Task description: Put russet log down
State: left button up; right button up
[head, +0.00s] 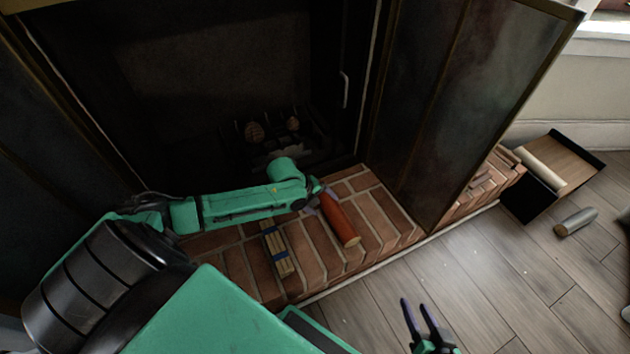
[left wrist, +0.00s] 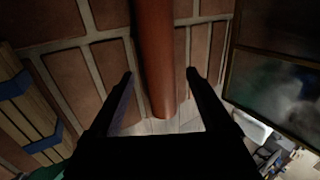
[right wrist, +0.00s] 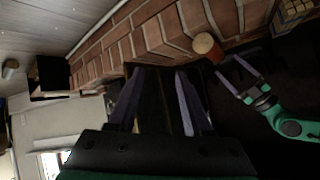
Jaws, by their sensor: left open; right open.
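The russet log (head: 338,219) lies on the brick hearth (head: 380,205) in front of the dark firebox. My left gripper (head: 314,205) is at the log's far part. In the left wrist view the log (left wrist: 155,60) runs between the two spread fingers (left wrist: 160,85), with a gap on each side. The log's round end (right wrist: 204,44) shows in the right wrist view, with the left gripper (right wrist: 236,84) beside it. My right gripper (head: 421,322) is open and empty above the floor, and its spread fingers also show in the right wrist view (right wrist: 163,95).
A banded bundle of sticks (head: 277,250) lies on the hearth left of the log. Open dark doors (head: 450,90) flank the firebox. A box (head: 560,165) with a pale log stands at right, and a grey log (head: 577,221) lies on the floor. The front floor is clear.

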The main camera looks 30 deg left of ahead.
pick_arm(q)
jog(key=p+v, duration=0.5)
jog(key=p, duration=0.1)
jog(key=shift+s, duration=0.15)
pick_arm(e)
jog(key=s+d+r+g+h, duration=0.2)
jog(key=s+d+g, duration=0.1)
jog(key=d, duration=0.3)
jog(key=s+d+r+g+h, duration=0.2)
jog(key=d+r+g+h, duration=0.1)
jog(key=d, duration=0.3)
jog(key=shift+s+d+r+g, duration=0.2)
jog(key=shift+s+g, duration=0.2)
jog(key=shift+g, duration=0.3)
